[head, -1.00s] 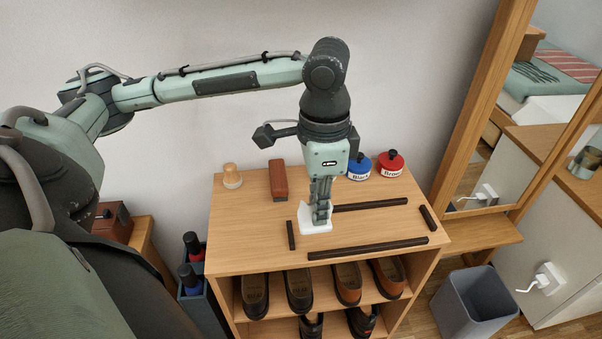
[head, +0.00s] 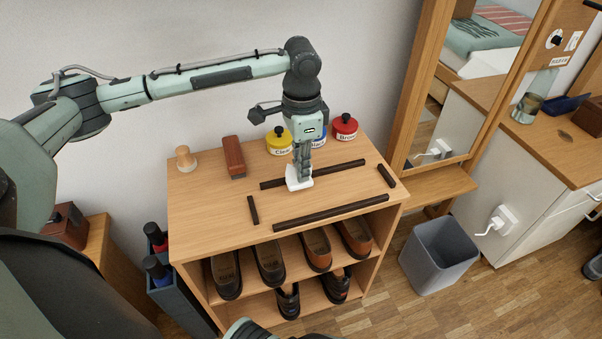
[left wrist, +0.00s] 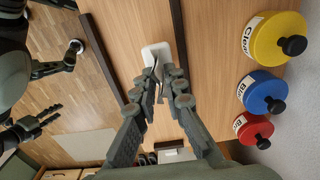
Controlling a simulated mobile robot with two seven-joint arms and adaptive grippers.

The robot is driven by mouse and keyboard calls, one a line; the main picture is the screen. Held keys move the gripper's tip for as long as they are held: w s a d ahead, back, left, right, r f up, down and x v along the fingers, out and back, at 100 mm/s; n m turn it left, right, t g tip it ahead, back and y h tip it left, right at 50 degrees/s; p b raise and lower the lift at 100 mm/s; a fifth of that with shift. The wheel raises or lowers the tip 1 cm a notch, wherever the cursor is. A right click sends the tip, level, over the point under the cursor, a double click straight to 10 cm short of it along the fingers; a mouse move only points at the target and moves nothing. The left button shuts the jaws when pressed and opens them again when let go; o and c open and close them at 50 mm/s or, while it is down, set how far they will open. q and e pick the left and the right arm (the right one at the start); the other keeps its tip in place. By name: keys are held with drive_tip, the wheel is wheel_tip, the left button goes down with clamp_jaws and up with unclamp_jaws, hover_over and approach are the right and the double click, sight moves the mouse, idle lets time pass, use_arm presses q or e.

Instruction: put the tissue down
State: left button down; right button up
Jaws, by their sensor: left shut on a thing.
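The white tissue (head: 299,183) is at the tips of my left gripper (head: 301,172), which is shut on it and points down over the cabinet top. The tissue also shows in the left wrist view (left wrist: 155,52), between the front and back dark strips and close to the back one. I cannot tell whether it touches the wood. Dark strips mark out a rectangle: a front strip (head: 331,212), a back strip (head: 338,171), a left strip (head: 253,210) and a right strip (head: 386,176). My right gripper (left wrist: 57,111) shows small in the left wrist view, with its fingers apart.
Yellow (head: 279,141), blue (head: 319,138) and red (head: 344,127) jars stand along the wall behind. A brown brush (head: 234,156) and a small wooden-topped item (head: 185,158) stand left. Shoes fill the shelves below. A grey bin (head: 438,256) stands right. The rectangle's right part is bare.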

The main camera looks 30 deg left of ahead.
use_arm(q)
drive_tip(key=shift+f, duration=1.1)
drive_tip(key=c, duration=1.6)
unclamp_jaws()
drive_tip(key=shift+f, duration=0.1)
